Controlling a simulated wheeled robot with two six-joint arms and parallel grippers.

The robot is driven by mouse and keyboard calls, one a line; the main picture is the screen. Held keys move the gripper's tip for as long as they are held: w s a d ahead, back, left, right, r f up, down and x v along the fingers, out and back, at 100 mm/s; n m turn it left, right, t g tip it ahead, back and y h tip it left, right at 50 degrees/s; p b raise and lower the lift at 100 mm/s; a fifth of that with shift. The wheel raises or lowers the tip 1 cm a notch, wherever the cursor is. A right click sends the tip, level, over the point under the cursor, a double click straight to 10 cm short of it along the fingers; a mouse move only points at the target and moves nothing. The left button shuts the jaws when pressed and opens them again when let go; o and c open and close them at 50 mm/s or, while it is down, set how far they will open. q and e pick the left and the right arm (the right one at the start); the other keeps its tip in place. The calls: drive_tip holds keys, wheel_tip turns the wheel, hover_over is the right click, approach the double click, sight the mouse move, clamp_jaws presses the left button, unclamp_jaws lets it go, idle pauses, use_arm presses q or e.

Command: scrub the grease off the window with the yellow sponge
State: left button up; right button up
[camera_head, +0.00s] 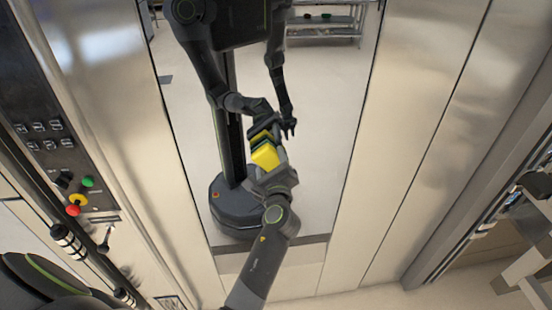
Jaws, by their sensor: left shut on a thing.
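The window (325,190) is a tall, mirror-like pane in the steel front, and it shows a reflection of me. My left gripper (267,167) is in front of the pane, at the end of the arm rising from the bottom. It is shut on the yellow sponge (265,156). The sponge is at or very near the glass, close to its own reflection; I cannot tell whether it touches. I cannot make out any grease on the pane. My right gripper itself is not in view; a dark gripper shows only in the reflection.
Steel panels (432,130) flank the window. On the left is a dark control panel (45,130) with switches and a red-and-yellow knob (75,205). A bar handle (70,240) stands out at lower left. A rack (535,260) is at right. Pale floor shows at lower right.

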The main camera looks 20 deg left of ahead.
sight(254, 162)
use_arm(q)
drive_tip(key=shift+s+a+p, duration=0.3)
drive_tip(key=shift+a, duration=0.35)
drive_tip(key=shift+s+a+p, duration=0.25)
drive_tip(key=shift+s+a, duration=0.05)
drive_tip(key=shift+a, duration=0.3)
drive_tip(key=shift+s+a, duration=0.45)
drive_tip(key=shift+a, duration=0.25)
drive_tip(key=shift+s+a, duration=0.45)
drive_tip(key=shift+a, duration=0.3)
drive_tip(key=shift+s+a, duration=0.5)
drive_tip(key=shift+a, duration=0.3)
drive_tip(key=shift+s+a, duration=0.45)
drive_tip(key=shift+a, duration=0.3)
drive_tip(key=shift+d, duration=0.15)
drive_tip(key=shift+s+d, duration=0.2)
drive_tip(key=shift+v, duration=2.7)
drive_tip(key=shift+s, duration=0.15)
